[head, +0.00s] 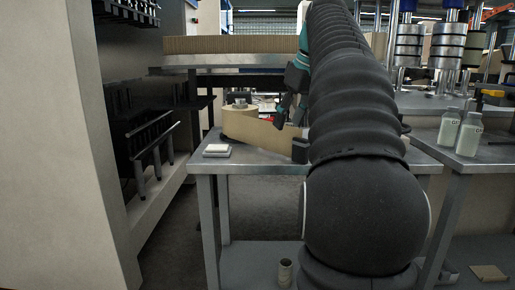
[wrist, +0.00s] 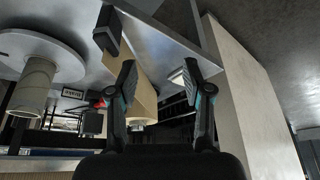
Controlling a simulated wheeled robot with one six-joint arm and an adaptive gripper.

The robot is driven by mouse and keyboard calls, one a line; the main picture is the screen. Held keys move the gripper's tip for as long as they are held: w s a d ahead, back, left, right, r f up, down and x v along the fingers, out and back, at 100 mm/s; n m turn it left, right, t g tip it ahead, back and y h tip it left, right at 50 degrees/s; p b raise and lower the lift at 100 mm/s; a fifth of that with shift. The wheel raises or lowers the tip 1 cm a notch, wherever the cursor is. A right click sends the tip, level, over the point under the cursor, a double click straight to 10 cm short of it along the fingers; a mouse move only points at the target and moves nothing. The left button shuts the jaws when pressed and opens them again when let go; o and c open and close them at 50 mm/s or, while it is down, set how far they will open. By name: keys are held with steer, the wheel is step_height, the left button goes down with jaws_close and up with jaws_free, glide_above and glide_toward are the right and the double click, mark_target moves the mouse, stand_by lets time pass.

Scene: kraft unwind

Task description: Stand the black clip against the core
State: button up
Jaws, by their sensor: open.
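The black clip (head: 300,150) stands near the front edge of the metal table, at the free end of the kraft paper (head: 272,133). The clip also shows at the upper left of the wrist view (wrist: 107,30). A cardboard core (wrist: 35,85) stands on a pale round disc (wrist: 62,52) at the left of the wrist view; my arm seems to hide it in the head view. My gripper (head: 291,112) is open and empty above the paper, behind the clip. Its two fingers (wrist: 160,72) are apart in the wrist view, and neither touches the clip.
The kraft roll (head: 238,121) stands on the table (head: 260,162). A white flat block (head: 217,150) lies at the table's left front. A large pale machine (head: 70,130) rises at the left. Two bottles (head: 468,135) stand on the right table. My arm hides the middle right.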

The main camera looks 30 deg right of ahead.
steer(key=p, duration=0.1)
glide_toward(303, 139)
steer(key=r, duration=0.2)
steer(key=n, duration=0.1)
steer(key=b+x, duration=0.2)
steer(key=x, duration=0.2)
steer(key=b+x, duration=0.2)
steer(key=x, duration=0.3)
steer(key=b+x, duration=0.2)
steer(key=x, duration=0.2)
steer(key=shift+s+d+f, duration=0.1)
steer(key=shift+s+f, duration=0.05)
steer(key=shift+f, duration=0.35)
jaws_close()
